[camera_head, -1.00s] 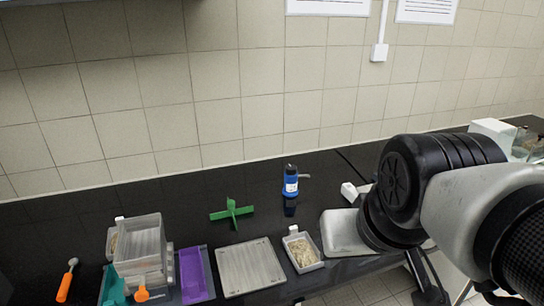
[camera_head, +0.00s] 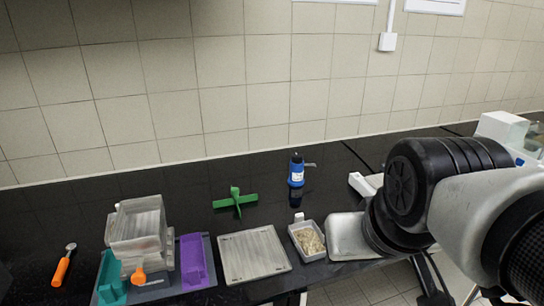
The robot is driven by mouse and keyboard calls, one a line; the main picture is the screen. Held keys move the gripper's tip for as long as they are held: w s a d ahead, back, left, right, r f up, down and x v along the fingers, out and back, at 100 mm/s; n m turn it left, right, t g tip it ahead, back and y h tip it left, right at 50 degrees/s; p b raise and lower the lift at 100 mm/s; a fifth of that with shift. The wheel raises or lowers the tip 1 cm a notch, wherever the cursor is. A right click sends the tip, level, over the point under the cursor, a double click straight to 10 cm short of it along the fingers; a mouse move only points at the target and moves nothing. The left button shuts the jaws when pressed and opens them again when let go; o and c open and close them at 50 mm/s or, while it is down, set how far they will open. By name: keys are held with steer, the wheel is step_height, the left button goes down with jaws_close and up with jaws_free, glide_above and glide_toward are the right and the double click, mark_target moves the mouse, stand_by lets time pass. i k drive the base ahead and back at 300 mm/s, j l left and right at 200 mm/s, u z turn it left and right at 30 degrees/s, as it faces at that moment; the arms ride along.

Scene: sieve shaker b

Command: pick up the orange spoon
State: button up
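A spoon-like tool with an orange handle and a small round metallic head (camera_head: 62,268) lies on the black bench at the far left. A second orange piece (camera_head: 138,276) shows at the front of the stacked clear trays; I cannot tell whether it is a separate tool or a part of the stack. My arm fills the right side of the view, far from both orange things. My gripper is out of view.
Clear stacked trays (camera_head: 137,228) stand between a teal piece (camera_head: 112,280) and a purple piece (camera_head: 193,260). To the right are a flat grey tray (camera_head: 252,254), a green cross-shaped part (camera_head: 235,201), a blue bottle (camera_head: 296,171) and a small grain-filled container (camera_head: 308,239). Bare bench surrounds the orange-handled tool.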

mark_target(58, 279)
steer(key=u, duration=1.85)
steer(key=i+j+z, duration=0.2)
steer(key=z, duration=0.15)
steer(key=i+j+z, duration=0.1)
steer(key=j+z, duration=0.25)
steer(key=i+j+z, duration=0.1)
steer(key=j+z, duration=0.25)
steer(key=i+j, duration=0.1)
steer(key=j, duration=0.3)
steer(key=i+j+z, duration=0.15)
steer(key=j, duration=0.3)
steer(key=i+j, duration=0.1)
steer(key=j, duration=0.3)
steer(key=i+j+z, duration=0.15)
steer(key=j, duration=0.25)
steer(key=k, duration=0.05)
